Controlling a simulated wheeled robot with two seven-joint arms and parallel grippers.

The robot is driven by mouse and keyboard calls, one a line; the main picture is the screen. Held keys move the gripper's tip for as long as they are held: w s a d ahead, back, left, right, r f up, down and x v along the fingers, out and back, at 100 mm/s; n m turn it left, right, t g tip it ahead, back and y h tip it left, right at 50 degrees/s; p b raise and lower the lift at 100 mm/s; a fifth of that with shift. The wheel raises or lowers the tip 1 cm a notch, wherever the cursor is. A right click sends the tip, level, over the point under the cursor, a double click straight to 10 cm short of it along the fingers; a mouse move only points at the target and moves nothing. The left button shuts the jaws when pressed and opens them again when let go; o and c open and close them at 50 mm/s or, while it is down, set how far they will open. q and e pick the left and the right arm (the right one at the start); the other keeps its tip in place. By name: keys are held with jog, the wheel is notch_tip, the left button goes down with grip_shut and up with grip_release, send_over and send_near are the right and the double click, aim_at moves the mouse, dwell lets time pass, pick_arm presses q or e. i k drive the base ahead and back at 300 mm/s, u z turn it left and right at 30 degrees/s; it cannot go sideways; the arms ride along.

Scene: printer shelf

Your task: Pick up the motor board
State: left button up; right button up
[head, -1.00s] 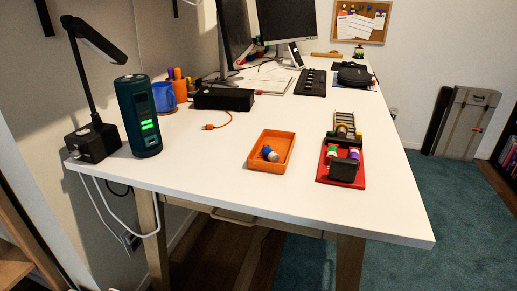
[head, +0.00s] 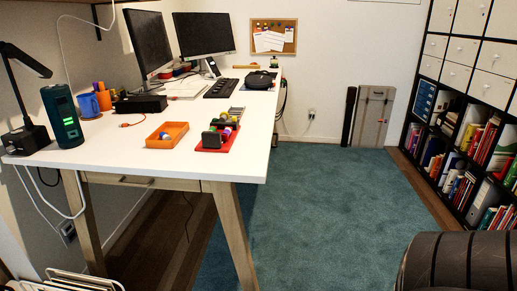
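A red board or tray (head: 228,143) lies on the white desk near its right edge. It carries a dark upright block (head: 211,140) and small coloured cylinders with green and purple parts. I cannot tell for sure whether this is the motor board. An orange tray (head: 177,129) lies just left of it, with a small blue and white item (head: 164,136) inside. Neither of my grippers is in view, and nothing is seen touching these things.
The white desk (head: 120,158) also holds a dark green cylinder (head: 62,117), a lamp, a black box (head: 140,104) and monitors. Teal carpet (head: 310,200) is clear right of the desk. A bookshelf stands at right. A dark ribbed rounded shape (head: 455,262) fills the bottom right corner.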

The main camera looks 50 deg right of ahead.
aim_at(214, 141)
jog(key=k, duration=0.25)
jog(key=z, duration=1.4)
